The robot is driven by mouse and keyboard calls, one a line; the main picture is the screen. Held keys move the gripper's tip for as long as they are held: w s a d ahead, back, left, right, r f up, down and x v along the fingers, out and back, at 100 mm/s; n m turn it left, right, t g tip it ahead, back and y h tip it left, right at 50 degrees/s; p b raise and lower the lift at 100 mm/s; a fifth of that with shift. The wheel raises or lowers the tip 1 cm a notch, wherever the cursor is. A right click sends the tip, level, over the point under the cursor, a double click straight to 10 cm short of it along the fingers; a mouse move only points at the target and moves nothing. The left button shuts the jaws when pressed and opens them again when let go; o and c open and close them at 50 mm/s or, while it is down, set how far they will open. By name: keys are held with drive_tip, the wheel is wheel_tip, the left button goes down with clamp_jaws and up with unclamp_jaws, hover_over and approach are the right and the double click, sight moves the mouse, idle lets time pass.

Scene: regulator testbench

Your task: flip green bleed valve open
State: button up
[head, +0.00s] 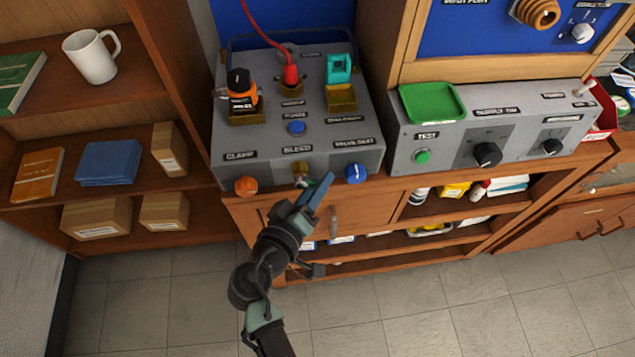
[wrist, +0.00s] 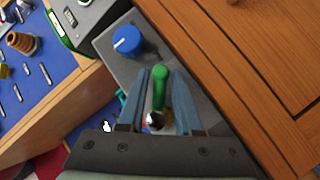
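The green bleed valve lever (wrist: 159,82) shows in the wrist view, rising from a shiny metal body (wrist: 155,121). In the head view the brass bleed valve (head: 300,170) is on the front of the grey test box (head: 328,132), below the BLEED label; its lever is mostly hidden by my gripper. My gripper (head: 318,192) is at the valve. In the wrist view my gripper (wrist: 162,78) is open, with one blue finger on each side of the lever and visible gaps to it.
A blue knob (head: 356,173) is right of the valve and an orange knob (head: 246,186) left of it. A red cable (head: 262,32) runs to the box top. A second grey box (head: 450,146) with a green tray (head: 432,103) stands to the right. Wooden cabinet doors (head: 370,208) lie below.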

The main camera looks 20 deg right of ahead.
drive_tip(key=shift+c, duration=0.2)
clamp_jaws()
drive_tip(key=shift+f, duration=0.1)
drive_tip(key=shift+n+h+b, duration=0.4)
drive_tip(key=shift+b, duration=0.55)
drive_tip(key=shift+d+r, duration=0.1)
drive_tip(key=shift+r, duration=0.2)
drive_tip(key=shift+o, duration=0.2)
unclamp_jaws()
